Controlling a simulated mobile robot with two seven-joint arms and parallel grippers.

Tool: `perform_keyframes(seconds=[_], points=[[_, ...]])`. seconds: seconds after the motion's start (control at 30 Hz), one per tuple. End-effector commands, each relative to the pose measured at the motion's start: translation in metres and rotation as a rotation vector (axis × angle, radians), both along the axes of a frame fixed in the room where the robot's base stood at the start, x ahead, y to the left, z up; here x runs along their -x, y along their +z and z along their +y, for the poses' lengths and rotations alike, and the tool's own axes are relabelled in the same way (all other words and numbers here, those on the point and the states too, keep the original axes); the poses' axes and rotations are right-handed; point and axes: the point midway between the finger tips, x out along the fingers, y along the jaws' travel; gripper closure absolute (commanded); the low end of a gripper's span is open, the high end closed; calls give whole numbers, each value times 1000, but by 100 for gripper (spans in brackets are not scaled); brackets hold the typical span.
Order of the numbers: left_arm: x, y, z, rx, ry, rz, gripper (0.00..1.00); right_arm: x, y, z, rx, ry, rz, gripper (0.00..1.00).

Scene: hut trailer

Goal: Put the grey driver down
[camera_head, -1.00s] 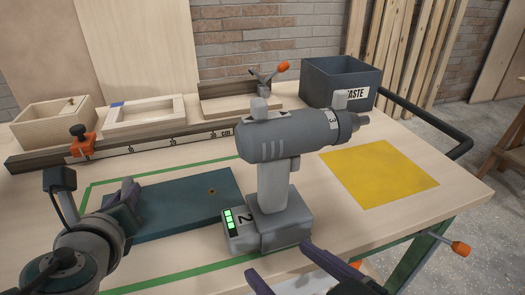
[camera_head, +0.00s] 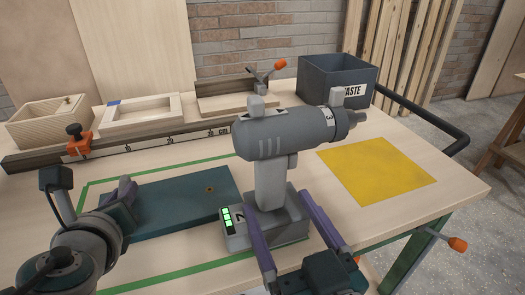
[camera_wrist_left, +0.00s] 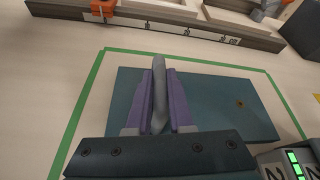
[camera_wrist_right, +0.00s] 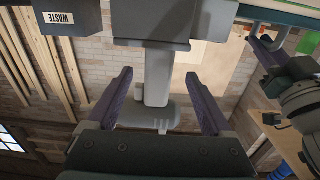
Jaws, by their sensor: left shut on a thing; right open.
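The grey driver (camera_head: 268,150) stands upright on its battery base, its nose pointing right, beside the dark teal board (camera_head: 185,205) in the head view. Green lights and a "2" show on the base. My right gripper (camera_head: 278,213) is open, its purple fingers on either side of the driver; in the right wrist view the driver's handle (camera_wrist_right: 158,78) is between the fingers with gaps on both sides. My left gripper (camera_head: 122,192) is shut on a grey curved bar (camera_wrist_left: 159,90) over the teal board; what the bar belongs to is unclear.
Green tape (camera_head: 85,205) outlines an area around the board. A yellow square (camera_head: 375,172) lies clear at the right. Behind are a ruler fence (camera_head: 120,147), wooden trays (camera_head: 145,115), a clamp (camera_head: 262,82) and a waste bin (camera_head: 338,85). A black rail (camera_head: 430,122) runs along the bench's far right.

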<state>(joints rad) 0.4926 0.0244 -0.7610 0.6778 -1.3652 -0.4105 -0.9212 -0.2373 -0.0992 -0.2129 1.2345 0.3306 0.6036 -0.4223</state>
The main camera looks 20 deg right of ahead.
Motion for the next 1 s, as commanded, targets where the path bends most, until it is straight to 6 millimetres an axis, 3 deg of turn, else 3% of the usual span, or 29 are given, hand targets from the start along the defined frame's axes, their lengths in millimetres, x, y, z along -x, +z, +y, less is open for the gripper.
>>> perform_keyframes(seconds=[0.33,0.67,1.0], points=[[0,1,0,0,-1,-1,100,-45,-2,-2,1,1,-1,15],[0,1,0,0,0,-2,100,-52,-3,-2,0,0,1,15],[0,1,0,0,-1,-1,100,-52,-3,-2,0,0,1,52]])
